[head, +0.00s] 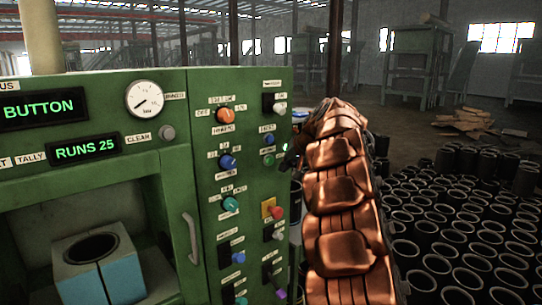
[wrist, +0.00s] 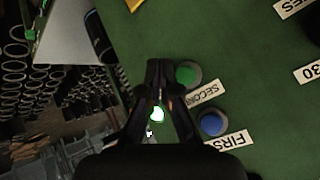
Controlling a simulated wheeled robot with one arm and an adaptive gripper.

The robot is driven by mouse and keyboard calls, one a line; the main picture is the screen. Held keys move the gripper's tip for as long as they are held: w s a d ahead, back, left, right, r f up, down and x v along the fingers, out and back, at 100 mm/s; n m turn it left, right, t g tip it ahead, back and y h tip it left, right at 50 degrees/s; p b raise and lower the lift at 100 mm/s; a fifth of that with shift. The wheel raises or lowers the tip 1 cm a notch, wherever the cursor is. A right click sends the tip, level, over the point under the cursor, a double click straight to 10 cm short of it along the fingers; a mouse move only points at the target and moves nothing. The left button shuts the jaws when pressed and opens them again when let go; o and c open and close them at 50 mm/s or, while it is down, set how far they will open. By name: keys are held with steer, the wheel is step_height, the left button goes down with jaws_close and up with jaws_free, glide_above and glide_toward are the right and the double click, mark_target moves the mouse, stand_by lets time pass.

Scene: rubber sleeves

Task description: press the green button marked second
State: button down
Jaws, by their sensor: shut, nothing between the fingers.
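The green button (wrist: 187,73) is round, set in a grey ring on the green panel, with the label "SECON…" (wrist: 203,93) beside it in the wrist view. My gripper (wrist: 159,68) is shut and empty. Its fingertips appear just left of the green button; I cannot tell whether they touch it or the panel. In the head view the green button (head: 269,160) sits below a blue button, near the panel's right edge. My copper-coloured arm covers the area to its right, and the fingertips are hard to make out there.
A blue button (wrist: 212,123) labelled "FIRS…" lies close to the green one. Several knobs and switches crowd the green control panel (head: 208,180). A display reads "RUNS 25" (head: 85,149). Many black sleeves (head: 450,230) stand on the floor at right.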

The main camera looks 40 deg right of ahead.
mark_target(270, 161)
steer(key=shift+w+p, duration=0.75)
steer(key=shift+w, duration=0.75)
steer(key=shift+w, duration=0.1)
steer(key=shift+w, duration=0.3)
steer(key=shift+w+p, duration=0.35)
steer(key=shift+p, duration=0.05)
stand_by(0.9)
steer(key=shift+s+f+b, duration=0.1)
steer(key=shift+s+b, duration=0.05)
steer(key=shift+b, duration=0.15)
steer(key=shift+s+b, duration=0.55)
steer(key=shift+s, duration=0.05)
